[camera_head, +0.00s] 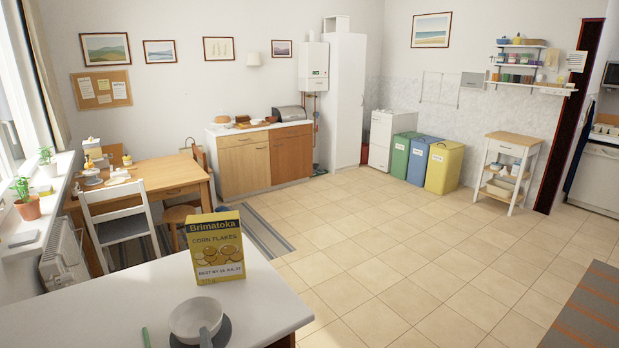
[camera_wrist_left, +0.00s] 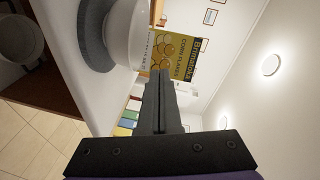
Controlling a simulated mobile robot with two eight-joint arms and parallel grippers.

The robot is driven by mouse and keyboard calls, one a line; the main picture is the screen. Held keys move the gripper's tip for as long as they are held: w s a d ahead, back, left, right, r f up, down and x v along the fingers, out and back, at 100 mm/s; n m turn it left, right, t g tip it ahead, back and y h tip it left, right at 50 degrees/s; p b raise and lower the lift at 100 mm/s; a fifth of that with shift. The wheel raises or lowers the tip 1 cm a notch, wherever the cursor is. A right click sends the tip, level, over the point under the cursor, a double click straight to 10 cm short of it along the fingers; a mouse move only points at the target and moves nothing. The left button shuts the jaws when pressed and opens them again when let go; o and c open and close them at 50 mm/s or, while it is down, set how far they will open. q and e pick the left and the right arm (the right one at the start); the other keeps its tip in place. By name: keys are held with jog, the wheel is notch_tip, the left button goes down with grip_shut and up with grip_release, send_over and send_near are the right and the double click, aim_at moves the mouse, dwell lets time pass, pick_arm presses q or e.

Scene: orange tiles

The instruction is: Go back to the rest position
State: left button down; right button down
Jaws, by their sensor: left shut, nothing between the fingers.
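A yellow corn flakes box (camera_head: 218,248) stands upright behind the bowl and also shows in the wrist view (camera_wrist_left: 178,50). My right gripper is not in view.
The white counter (camera_head: 120,300) holds these things, plus a green stick-like object (camera_head: 146,338) left of the bowl. A wooden table (camera_head: 160,180) with a white chair (camera_head: 118,222) stands behind. The tiled floor (camera_head: 400,270) to the right is largely clear.

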pick_arm(q)
jog(key=s+a+f+n+g, duration=0.2)
jog(key=s+n+g, duration=0.15)
jog(key=s, duration=0.25)
jog(key=s+a+f+n+g, duration=0.1)
jog(key=s+f+n+g, duration=0.1)
jog(key=s+n, duration=0.3)
jog(key=s+d+f+n+g+h, duration=0.1)
jog(key=s+d+f+g+h, duration=0.1)
jog(key=s, duration=0.4)
jog(key=s+d+f+n+g+h, duration=0.1)
jog(key=s+d+f+g+h, duration=0.1)
jog(key=s+d+h, duration=0.2)
jog(key=s+d, duration=0.2)
jog(key=shift+s+f, duration=0.35)
jog(key=shift+d, duration=0.1)
